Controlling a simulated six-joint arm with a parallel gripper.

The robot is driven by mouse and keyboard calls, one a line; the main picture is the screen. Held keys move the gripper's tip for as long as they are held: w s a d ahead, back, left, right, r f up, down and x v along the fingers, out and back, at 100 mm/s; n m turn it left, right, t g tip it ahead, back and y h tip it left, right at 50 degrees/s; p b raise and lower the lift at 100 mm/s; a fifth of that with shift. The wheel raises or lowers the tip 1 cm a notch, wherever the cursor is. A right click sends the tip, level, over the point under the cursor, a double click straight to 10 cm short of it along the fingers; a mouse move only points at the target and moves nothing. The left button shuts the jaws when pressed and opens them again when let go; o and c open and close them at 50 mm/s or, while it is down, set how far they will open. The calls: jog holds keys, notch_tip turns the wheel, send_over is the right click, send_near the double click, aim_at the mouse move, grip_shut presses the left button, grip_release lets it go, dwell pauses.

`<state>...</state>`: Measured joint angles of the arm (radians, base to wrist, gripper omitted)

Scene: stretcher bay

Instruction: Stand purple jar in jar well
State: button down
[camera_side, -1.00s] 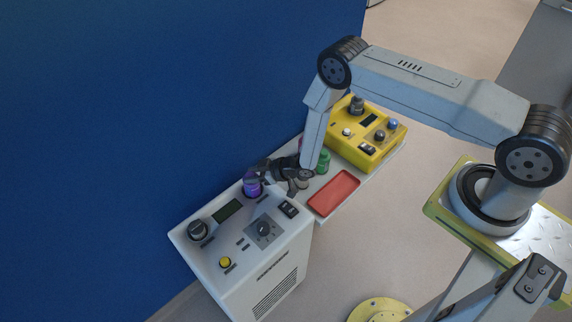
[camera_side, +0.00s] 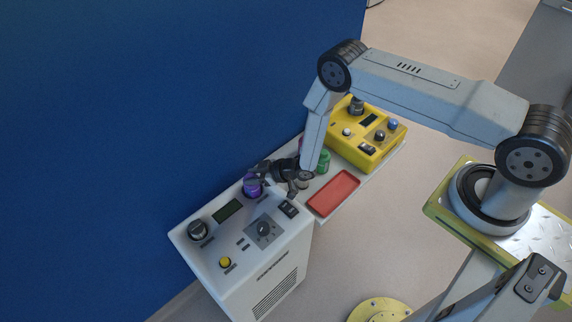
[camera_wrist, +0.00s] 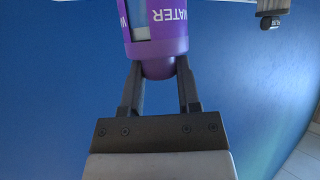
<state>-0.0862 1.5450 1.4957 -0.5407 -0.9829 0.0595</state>
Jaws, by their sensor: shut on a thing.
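The purple jar (camera_side: 252,188) is at the back edge of the white machine in the side view. In the side view my gripper (camera_side: 259,178) reaches left to the jar, from over the gap between machine and shelf. I cannot tell whether the jar touches the machine below. I cannot pick out the jar well in either view.
The white machine (camera_side: 285,258) has knobs, a screen and a yellow button. A red tray (camera_side: 334,193), a green jar (camera_side: 323,158) and a yellow device (camera_side: 372,151) are on the shelf to the right. A purple thing (camera_side: 301,143) is partly hidden behind my arm. A blue wall (camera_side: 180,100) stands close behind.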

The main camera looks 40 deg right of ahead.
jog(key=shift+f, duration=0.3)
jog(key=c, duration=0.6)
grip_release()
jog(key=v, duration=1.1)
dwell(0.7)
dwell(0.4)
